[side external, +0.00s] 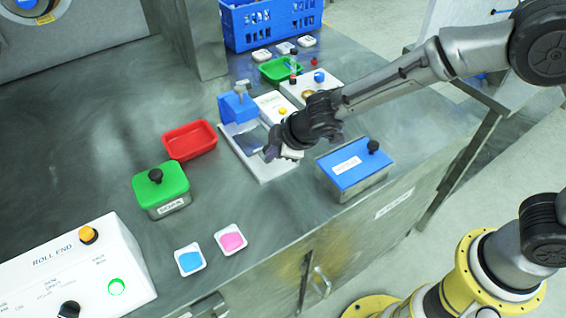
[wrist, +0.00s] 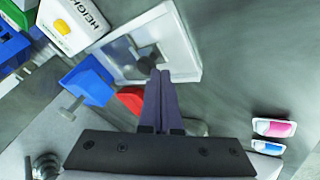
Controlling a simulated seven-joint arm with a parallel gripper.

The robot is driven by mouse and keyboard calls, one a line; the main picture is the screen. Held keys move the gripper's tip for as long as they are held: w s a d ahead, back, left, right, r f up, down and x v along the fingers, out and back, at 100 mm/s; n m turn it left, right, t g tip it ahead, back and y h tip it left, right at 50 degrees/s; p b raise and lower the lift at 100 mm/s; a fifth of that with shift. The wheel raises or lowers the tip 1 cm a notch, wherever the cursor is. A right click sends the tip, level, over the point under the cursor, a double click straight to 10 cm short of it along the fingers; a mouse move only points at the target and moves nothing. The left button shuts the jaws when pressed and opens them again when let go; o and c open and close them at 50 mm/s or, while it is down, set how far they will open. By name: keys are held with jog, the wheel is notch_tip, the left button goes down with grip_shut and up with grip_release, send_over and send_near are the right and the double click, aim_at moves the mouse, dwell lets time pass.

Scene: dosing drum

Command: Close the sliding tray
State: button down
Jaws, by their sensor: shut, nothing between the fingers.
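A white, flat tray with a raised rim and a clear or grey inner plate (wrist: 122,57) fills the upper middle of the wrist view. A dark round knob (wrist: 146,62) shows on it, close to the fingertips. In the side view the pale tray (side external: 255,163) lies on the metal bench, joined to or next to a blue block (side external: 238,108) with a metal handle. My gripper (side external: 271,154) is shut and empty, above the tray's near part. Its fingers show in the wrist view (wrist: 160,76). I cannot tell whether they touch the knob.
A red tray (side external: 190,141) and a lidded green box (side external: 161,186) stand left. A blue-lidded box (side external: 354,165) stands right. Pink (side external: 231,239) and blue (side external: 189,259) dishes lie in front. A blue crate (side external: 270,22) is at the back. Bench left of the red tray is clear.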

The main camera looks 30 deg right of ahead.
aim_at(260, 152)
jog(key=shift+w, duration=3)
